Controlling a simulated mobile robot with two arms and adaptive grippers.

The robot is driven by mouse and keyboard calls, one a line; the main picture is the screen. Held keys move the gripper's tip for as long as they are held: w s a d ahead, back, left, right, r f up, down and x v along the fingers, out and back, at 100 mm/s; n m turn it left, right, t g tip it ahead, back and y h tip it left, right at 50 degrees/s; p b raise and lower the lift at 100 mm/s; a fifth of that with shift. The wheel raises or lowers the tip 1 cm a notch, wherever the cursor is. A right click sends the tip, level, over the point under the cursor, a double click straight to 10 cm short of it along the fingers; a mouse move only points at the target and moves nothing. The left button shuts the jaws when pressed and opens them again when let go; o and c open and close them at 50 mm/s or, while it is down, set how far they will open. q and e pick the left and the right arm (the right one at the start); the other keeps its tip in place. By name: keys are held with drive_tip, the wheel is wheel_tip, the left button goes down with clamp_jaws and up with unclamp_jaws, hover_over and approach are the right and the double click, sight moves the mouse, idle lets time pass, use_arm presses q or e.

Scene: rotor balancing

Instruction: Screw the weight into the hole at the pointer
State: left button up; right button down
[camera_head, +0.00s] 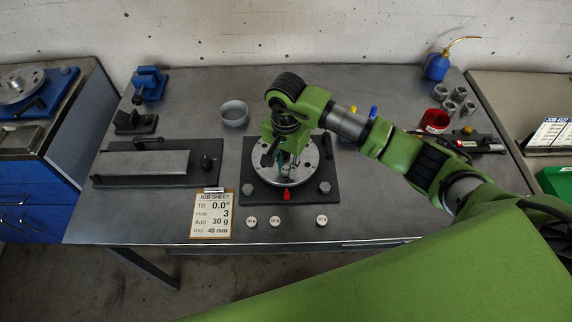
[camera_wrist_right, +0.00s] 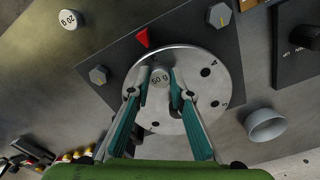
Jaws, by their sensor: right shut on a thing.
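My right gripper (camera_head: 285,167) hangs over the silver rotor disc (camera_head: 262,172), near its front rim. In the right wrist view the fingers (camera_wrist_right: 160,88) are shut on a small grey round weight (camera_wrist_right: 160,76) with a gram label I cannot read surely. The weight is over the disc's rim by the red pointer (camera_wrist_right: 142,37); whether it sits in a hole is hidden. The disc (camera_wrist_right: 205,110) shows numbered dark holes. The pointer (camera_head: 286,194) stands at the front of the dark base plate (camera_head: 322,202). My left gripper is not in view.
Several loose weights (camera_head: 321,221) lie in front of the base plate. The job sheet (camera_head: 211,214) reads hole 3, add 30 g. A grey bowl (camera_head: 234,112) stands behind, a flat grey fixture (camera_head: 145,164) at left, a red cup (camera_head: 435,121) and metal rings (camera_head: 459,94) at right.

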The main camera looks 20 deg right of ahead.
drive_tip(key=shift+b, duration=0.3)
drive_tip(key=n+b, duration=0.6)
drive_tip(key=b, duration=0.1)
drive_tip(key=shift+w+f+n, duration=0.1)
drive_tip(key=shift+f+n, duration=0.3)
drive_tip(key=n+b, duration=0.9)
drive_tip(key=shift+r, duration=0.1)
drive_tip(key=shift+r+n+b, duration=0.15)
drive_tip(key=shift+n+b, duration=0.4)
drive_tip(key=shift+n, duration=0.55)
drive_tip(key=shift+r, duration=0.15)
drive_tip(key=shift+f+b, duration=0.2)
drive_tip(key=shift+b, duration=0.25)
